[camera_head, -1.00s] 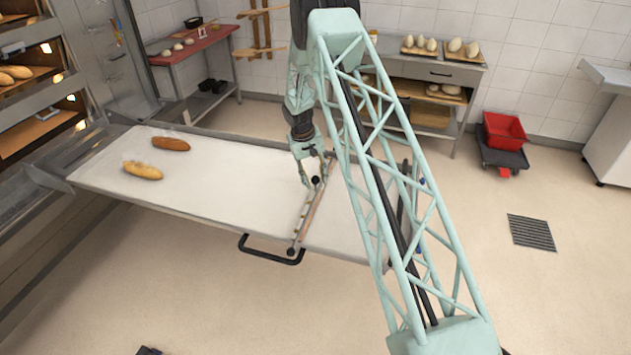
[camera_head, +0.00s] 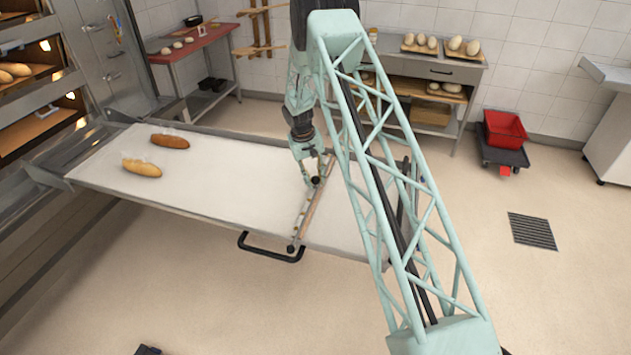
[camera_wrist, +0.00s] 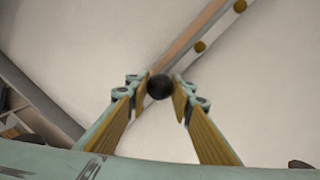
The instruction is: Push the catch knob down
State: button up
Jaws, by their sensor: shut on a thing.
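The catch knob (camera_wrist: 160,87) is a small black ball on the wooden crossbar (camera_wrist: 190,40) of the loader. In the wrist view it sits between the two fingertips of my gripper (camera_wrist: 159,89), which is shut on it. In the head view the knob (camera_head: 316,180) shows as a dark dot beside my gripper (camera_head: 309,177). The crossbar (camera_head: 305,213) lies across the pale loader belt (camera_head: 225,185). The catch under the knob is hidden, so I cannot tell its position.
Two loaves, a dark one (camera_head: 170,141) and a golden one (camera_head: 142,168), lie on the belt's left part. A black handle (camera_head: 270,249) juts from the front edge. Deck ovens (camera_head: 38,130) stand at the left.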

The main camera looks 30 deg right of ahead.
jog(key=shift+f, duration=0.2)
jog(key=o, duration=1.2)
jog(key=shift+r, duration=0.2)
jog(key=shift+w+a+r, duration=0.1)
jog(key=shift+a+r, duration=0.3)
jog(key=shift+r, duration=1.5)
jog(key=shift+w+a+r, duration=0.1)
jog(key=shift+a+r, duration=0.25)
jog(key=shift+r, duration=1.55)
jog(key=shift+a+r, duration=0.4)
jog(key=shift+r, duration=1.5)
